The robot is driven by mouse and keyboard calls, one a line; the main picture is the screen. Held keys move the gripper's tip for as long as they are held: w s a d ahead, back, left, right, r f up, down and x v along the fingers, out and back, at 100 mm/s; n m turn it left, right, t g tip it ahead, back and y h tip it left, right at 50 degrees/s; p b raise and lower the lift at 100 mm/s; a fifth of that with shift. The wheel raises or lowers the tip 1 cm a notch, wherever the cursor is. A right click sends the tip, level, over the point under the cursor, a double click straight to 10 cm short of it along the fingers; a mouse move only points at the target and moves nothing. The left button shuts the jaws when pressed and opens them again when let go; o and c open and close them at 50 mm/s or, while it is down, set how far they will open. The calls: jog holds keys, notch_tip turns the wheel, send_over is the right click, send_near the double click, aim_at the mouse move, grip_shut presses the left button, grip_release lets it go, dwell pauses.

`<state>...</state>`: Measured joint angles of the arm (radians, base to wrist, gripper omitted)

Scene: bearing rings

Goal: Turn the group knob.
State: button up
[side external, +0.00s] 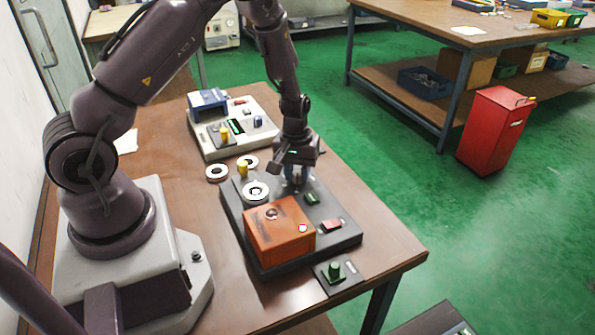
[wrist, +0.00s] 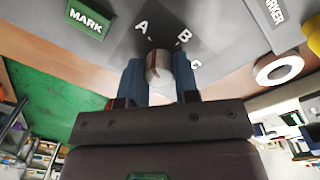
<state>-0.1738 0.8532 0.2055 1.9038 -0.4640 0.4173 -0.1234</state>
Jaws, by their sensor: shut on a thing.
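The group knob (wrist: 160,68) is a pale grey round knob with a red line on it. In the wrist view it sits on a dark dial plate with the letters A, B and C around it. The red line points up towards the A and B side; I cannot tell exactly which letter it meets. My gripper (wrist: 158,64) has its two blue fingers on either side of the knob, shut on it. In the side view my gripper (side external: 295,180) points down at the back of the dark grey machine (side external: 342,240), and its fingers mostly hide the knob.
An orange box (side external: 279,238) stands on the machine beside a white ring (side external: 256,191). A green MARK button (wrist: 85,17) is near the dial. Two loose rings and a yellow post (side external: 242,169) are at left. A pale machine (side external: 231,126) stands behind; a green-knob box (side external: 334,272) is in front.

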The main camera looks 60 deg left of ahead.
aim_at(295, 172)
dwell(0.3)
jog(key=o, duration=0.9)
jog(key=shift+r, duration=0.15)
jog(key=r, duration=1.2)
jog(key=shift+s+a+r, duration=0.15)
jog(key=shift+s+r, duration=0.05)
jog(key=shift+r, duration=0.15)
